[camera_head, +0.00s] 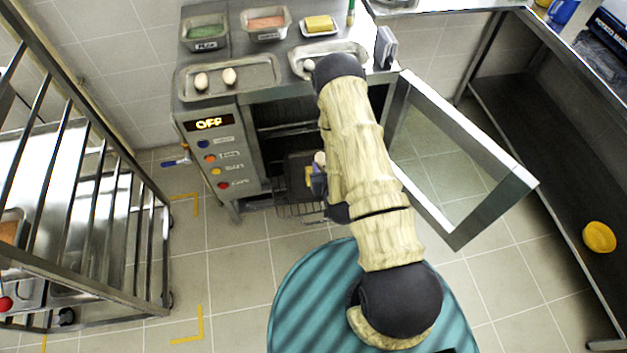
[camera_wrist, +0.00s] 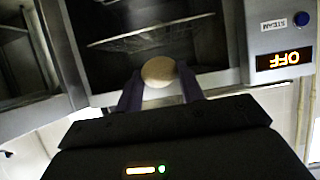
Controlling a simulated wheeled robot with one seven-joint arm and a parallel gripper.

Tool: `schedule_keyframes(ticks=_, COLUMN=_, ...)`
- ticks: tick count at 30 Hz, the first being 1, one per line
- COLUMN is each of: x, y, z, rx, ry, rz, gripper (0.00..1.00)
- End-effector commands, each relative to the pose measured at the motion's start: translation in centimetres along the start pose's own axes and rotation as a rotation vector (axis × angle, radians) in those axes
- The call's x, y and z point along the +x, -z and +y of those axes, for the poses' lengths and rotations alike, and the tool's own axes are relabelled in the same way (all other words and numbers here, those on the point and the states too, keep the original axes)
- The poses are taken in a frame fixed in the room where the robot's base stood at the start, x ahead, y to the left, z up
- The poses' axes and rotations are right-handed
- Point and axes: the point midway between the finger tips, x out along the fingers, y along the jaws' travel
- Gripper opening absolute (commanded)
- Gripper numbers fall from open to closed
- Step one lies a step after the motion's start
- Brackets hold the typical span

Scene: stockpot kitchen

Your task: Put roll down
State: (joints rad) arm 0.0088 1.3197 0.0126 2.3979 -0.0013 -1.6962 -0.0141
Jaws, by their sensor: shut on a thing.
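My gripper (camera_wrist: 160,86) is shut on a pale round roll (camera_wrist: 158,71), one dark finger on each side of it. In the head view the held roll (camera_head: 319,158) is a small pale spot beside my arm, in front of the open oven (camera_head: 262,150). Two more pale rolls (camera_head: 201,82) (camera_head: 229,76) lie on the left metal tray (camera_head: 262,86) on top of the oven. A wire rack (camera_wrist: 150,37) shows inside the oven in the wrist view. I cannot tell whether the roll touches anything beneath.
The glass oven door (camera_head: 470,165) stands open to the right. The control panel (camera_head: 215,155) reads OFF. Containers of green (camera_head: 205,31), pink (camera_head: 266,22) and yellow (camera_head: 319,25) food stand behind the trays. A metal rack trolley (camera_head: 85,200) is at left, a dark shelf (camera_head: 545,160) at right.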

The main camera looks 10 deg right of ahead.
Motion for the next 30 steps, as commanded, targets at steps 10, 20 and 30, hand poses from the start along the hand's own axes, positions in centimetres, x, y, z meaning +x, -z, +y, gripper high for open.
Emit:
schedule_keyframes(ticks=10, x=4.1, y=-3.0, z=-0.2, rx=-0.008, ry=0.017, rz=0.005, gripper=0.16)
schedule_keyframes(ticks=20, x=9.1, y=-5.7, z=-0.7, rx=-0.026, ry=0.053, rz=0.006, gripper=0.16)
schedule_keyframes(ticks=30, x=13.6, y=-8.1, z=-0.8, rx=-0.046, ry=0.094, rz=0.005, gripper=0.16)
